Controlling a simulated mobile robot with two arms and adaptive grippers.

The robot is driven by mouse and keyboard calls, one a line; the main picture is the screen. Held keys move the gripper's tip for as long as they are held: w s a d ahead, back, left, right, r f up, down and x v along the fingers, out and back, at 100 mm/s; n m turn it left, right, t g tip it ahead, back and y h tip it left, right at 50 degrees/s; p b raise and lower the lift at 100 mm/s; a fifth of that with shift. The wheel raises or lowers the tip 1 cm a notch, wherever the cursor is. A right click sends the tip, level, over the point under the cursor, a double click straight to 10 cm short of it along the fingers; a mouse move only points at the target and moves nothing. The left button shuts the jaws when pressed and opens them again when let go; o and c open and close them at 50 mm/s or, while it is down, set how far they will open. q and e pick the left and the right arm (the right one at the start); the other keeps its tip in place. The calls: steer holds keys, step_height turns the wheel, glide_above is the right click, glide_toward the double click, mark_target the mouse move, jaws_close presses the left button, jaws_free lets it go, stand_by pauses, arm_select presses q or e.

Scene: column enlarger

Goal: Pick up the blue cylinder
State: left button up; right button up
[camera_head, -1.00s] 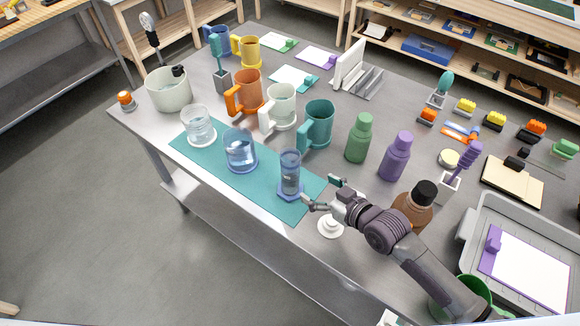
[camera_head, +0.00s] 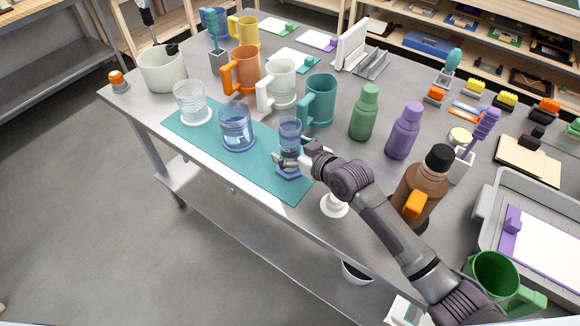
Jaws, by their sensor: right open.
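The blue cylinder (camera_head: 289,134) is a narrow, clear bluish vessel with a blue foot. It stands upright near the right end of the teal mat (camera_head: 260,167). My right gripper (camera_head: 291,158) is open at its lower part, with fingers reaching in from the right. One finger shows in front of the cylinder; the other is partly hidden, so I cannot tell whether they touch it. My left gripper is not in view.
A wider blue-based glass (camera_head: 236,126) and a clear glass (camera_head: 190,102) stand left on the mat. A teal mug (camera_head: 320,100) stands close behind the cylinder. Green (camera_head: 365,112) and purple (camera_head: 404,131) bottles stand to the right. The table's front edge is close.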

mark_target(290, 124)
steer(key=shift+w+a+f, duration=0.2)
steer(key=shift+w, duration=0.1)
steer(key=shift+r, duration=0.1)
steer(key=shift+s, duration=0.1)
steer(key=c, duration=0.3)
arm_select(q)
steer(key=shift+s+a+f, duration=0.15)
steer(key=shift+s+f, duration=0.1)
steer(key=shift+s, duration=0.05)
arm_select(e)
steer(key=c, duration=1.2)
steer(key=shift+o, duration=0.2)
steer(key=shift+r, duration=0.1)
step_height(290, 124, up, 10)
steer(key=p, duration=0.9)
steer(key=shift+p, duration=0.35)
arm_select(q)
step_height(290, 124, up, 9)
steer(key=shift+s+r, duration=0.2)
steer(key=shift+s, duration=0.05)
